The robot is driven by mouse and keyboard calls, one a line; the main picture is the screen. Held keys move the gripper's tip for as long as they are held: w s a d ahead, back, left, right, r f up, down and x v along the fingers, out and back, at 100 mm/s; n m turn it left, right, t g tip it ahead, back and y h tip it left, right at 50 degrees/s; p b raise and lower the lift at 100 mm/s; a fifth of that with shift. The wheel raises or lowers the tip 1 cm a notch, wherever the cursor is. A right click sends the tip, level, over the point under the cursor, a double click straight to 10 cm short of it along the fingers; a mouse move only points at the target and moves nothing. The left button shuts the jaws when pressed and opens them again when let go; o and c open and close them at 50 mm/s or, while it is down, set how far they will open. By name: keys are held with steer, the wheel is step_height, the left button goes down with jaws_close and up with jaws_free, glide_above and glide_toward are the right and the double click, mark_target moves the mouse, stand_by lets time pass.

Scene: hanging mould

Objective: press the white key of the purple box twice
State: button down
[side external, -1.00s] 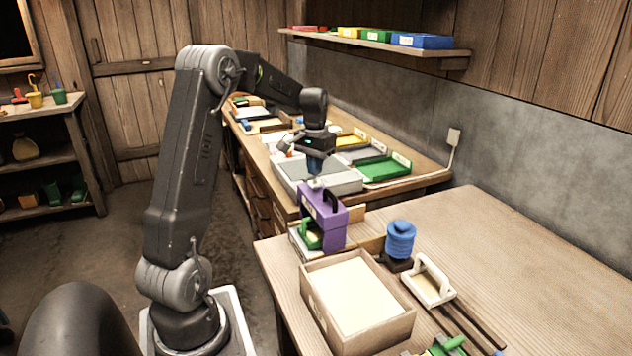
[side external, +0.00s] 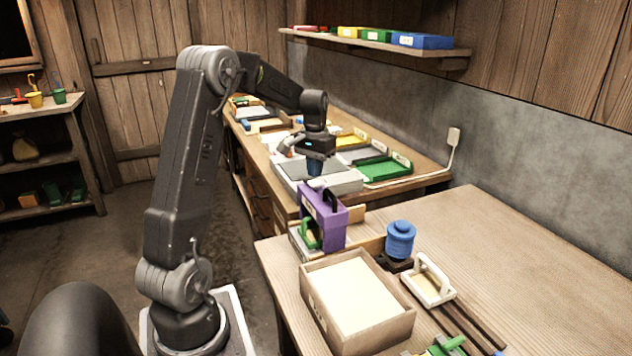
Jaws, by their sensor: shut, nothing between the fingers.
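The purple box (side external: 331,226) stands upright on the near bench, with a black handle on top and a pale label on its left face. My gripper (side external: 314,178) points down just above the top of the box, at its far left part. It is shut and empty. The white key cannot be made out; the fingertips and the handle are in front of that part of the box top. I cannot tell whether the fingertips touch it.
A green-handled tool (side external: 309,236) stands against the box's left side. A wooden tray (side external: 393,331) with a pale filling is in front. A blue spool (side external: 400,240) and a white-framed float (side external: 430,283) are to the right. Grey trays (side external: 345,184) lie behind the gripper.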

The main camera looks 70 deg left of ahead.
steer(key=shift+f, duration=1.35)
steer(key=shift+r, duration=1)
steer(key=shift+f, duration=0.15)
steer(key=shift+f, duration=0.8)
steer(key=shift+r, duration=0.95)
steer(key=shift+r, duration=0.1)
